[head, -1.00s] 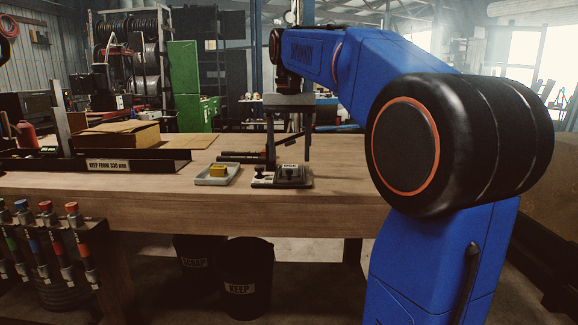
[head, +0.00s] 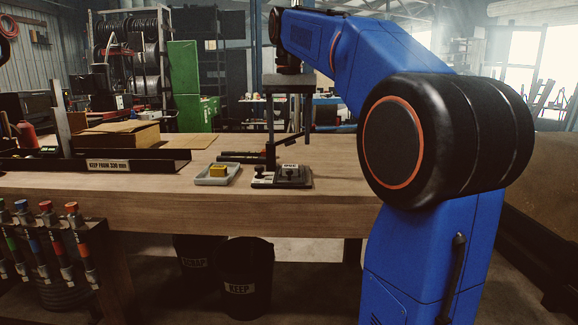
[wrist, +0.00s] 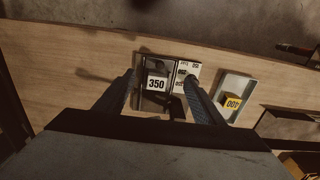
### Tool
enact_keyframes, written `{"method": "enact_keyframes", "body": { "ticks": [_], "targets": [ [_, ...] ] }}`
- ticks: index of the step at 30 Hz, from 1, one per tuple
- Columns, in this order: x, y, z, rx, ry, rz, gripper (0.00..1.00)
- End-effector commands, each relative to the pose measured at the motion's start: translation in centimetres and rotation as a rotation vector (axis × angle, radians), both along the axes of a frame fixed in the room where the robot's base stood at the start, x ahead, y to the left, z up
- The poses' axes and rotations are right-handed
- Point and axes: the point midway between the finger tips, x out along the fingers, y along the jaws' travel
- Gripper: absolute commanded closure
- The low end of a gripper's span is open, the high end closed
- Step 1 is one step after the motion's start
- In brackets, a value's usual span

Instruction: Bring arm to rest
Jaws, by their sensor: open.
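My blue arm reaches over the wooden bench (head: 340,180). The gap between fingertips and fixture is hard to judge.
A grey tray (head: 205,181) with a yellow block (head: 218,170) sits left of the fixture. A dark rail (head: 150,165) and cardboard box (head: 118,134) are further left. Bins (head: 248,270) stand below the bench. The bench top right of the fixture is clear.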

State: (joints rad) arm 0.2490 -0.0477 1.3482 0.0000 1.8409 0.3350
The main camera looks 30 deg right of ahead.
Motion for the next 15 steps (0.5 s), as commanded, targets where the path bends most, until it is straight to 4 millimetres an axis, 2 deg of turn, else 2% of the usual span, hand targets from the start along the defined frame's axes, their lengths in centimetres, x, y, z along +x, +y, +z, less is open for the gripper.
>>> {"method": "enact_keyframes", "body": {
  "ticks": [15],
  "targets": [
    [-0.47,0.39,-0.4,-0.002,-0.007,0.011,0.38]
  ]
}}
